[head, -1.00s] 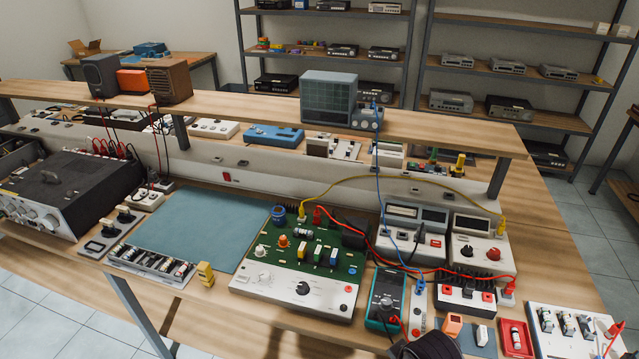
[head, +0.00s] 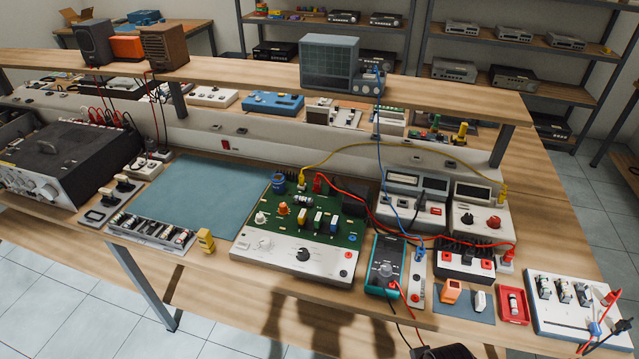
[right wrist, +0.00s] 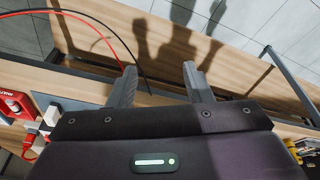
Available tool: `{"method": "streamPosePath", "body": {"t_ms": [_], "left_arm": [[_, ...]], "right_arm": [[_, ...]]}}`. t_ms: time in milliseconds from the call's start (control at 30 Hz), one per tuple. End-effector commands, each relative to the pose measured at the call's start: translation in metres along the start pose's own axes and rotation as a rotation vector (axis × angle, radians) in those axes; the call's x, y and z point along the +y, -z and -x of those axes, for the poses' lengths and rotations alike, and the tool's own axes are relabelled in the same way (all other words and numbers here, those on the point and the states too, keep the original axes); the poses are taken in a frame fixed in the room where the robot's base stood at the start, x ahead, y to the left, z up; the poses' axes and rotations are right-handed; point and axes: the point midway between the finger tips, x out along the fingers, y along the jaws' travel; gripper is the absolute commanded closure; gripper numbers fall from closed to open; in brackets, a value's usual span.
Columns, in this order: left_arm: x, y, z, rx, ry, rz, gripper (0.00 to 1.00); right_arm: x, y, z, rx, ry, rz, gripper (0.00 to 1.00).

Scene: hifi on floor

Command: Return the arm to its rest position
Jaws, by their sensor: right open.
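My right gripper (right wrist: 157,85) shows in the right wrist view with its two grey fingers apart and nothing between them. It hangs in front of the workbench (right wrist: 165,55), whose wooden edge lies beyond the fingertips. In the head view only a dark part of my right arm shows at the bottom edge, below the teal multimeter (head: 384,265). My left gripper is in neither current view.
The bench holds a green circuit board unit (head: 300,235), a blue mat (head: 190,210), a red tray (head: 513,306) and a white fuse panel (head: 575,315). Red and black cables (right wrist: 90,28) hang near my right gripper. Tiled floor (head: 60,310) is clear in front.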

Motion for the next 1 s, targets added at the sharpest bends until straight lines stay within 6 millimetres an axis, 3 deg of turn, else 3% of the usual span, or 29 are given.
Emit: {"method": "streamPosePath", "body": {"t_ms": [33, 167, 267, 400, 600, 800, 1000], "left_arm": [[0.0, 0.0, -0.004, 0.0, 0.0, 0.0, 0.64], [0.0, -0.001, -0.011, 0.0, 0.0, 0.0, 0.64], [0.0, -0.002, -0.019, 0.0, 0.0, 0.0, 0.64], [0.001, -0.003, -0.029, 0.0, 0.0, 0.0, 0.64], [0.001, -0.004, -0.044, 0.0, 0.0, 0.0, 0.64], [0.001, -0.005, -0.053, 0.0, 0.0, 0.0, 0.64], [0.001, -0.005, -0.055, 0.0, 0.0, 0.0, 0.64]], "right_arm": [[-0.001, -0.007, -0.023, -0.012, 0.002, 0.001, 0.54], [-0.004, -0.029, -0.083, -0.034, 0.005, 0.005, 0.54], [-0.006, -0.059, -0.143, -0.057, 0.008, 0.01, 0.54], [-0.01, -0.119, -0.223, -0.091, 0.012, 0.016, 0.54], [-0.014, -0.222, -0.305, -0.136, 0.017, 0.028, 0.54], [-0.014, -0.308, -0.339, -0.168, 0.019, 0.036, 0.54], [-0.013, -0.341, -0.345, -0.177, 0.02, 0.04, 0.54]]}}
